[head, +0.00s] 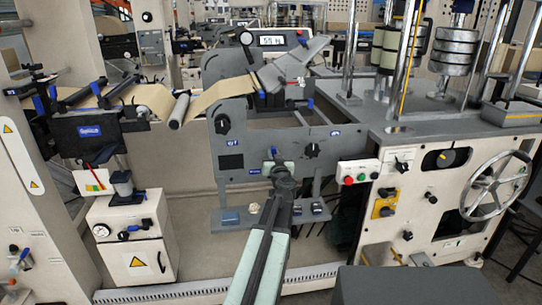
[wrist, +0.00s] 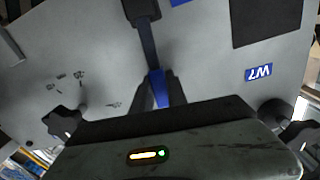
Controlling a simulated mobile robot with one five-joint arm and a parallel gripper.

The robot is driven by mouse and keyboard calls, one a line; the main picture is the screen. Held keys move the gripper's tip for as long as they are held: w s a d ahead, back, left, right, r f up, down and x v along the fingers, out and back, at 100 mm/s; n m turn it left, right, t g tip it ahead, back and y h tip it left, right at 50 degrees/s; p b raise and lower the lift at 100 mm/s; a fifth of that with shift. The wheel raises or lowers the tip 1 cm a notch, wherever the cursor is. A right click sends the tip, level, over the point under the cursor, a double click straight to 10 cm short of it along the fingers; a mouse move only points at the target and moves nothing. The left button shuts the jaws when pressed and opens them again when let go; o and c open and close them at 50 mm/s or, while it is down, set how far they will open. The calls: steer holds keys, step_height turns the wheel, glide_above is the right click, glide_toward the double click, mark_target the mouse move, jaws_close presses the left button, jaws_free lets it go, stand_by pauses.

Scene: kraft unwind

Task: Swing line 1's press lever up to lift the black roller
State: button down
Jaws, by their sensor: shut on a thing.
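My gripper (head: 282,170) is in front of the lower part of the grey machine panel (head: 240,165), below the black knob. In the wrist view my gripper (wrist: 159,92) is shut on the blue grip of the press lever (wrist: 160,86). The lever's dark bar runs from the blue grip to a black block at the picture's top edge. In the head view a bit of blue on the lever (head: 273,153) shows just above my gripper; the rest is mostly hidden. I cannot tell which roller is the black roller.
Brown paper (head: 225,93) runs over rollers at the upper left. A cream cabinet with a handwheel (head: 495,185) and red and green buttons stands at right. A white box with a gauge (head: 130,240) stands at lower left. Black knobs (head: 312,150) stick out from the panel near my gripper.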

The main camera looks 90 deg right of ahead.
steer(key=shift+w, duration=0.25)
steer(key=c, duration=1.3)
jaws_free()
steer(key=shift+r, duration=0.15)
steer(key=shift+s, duration=0.15)
steer(key=shift+a, duration=0.2)
steer(key=v, duration=0.7)
steer(key=shift+s+a, duration=0.1)
steer(key=shift+a, duration=0.15)
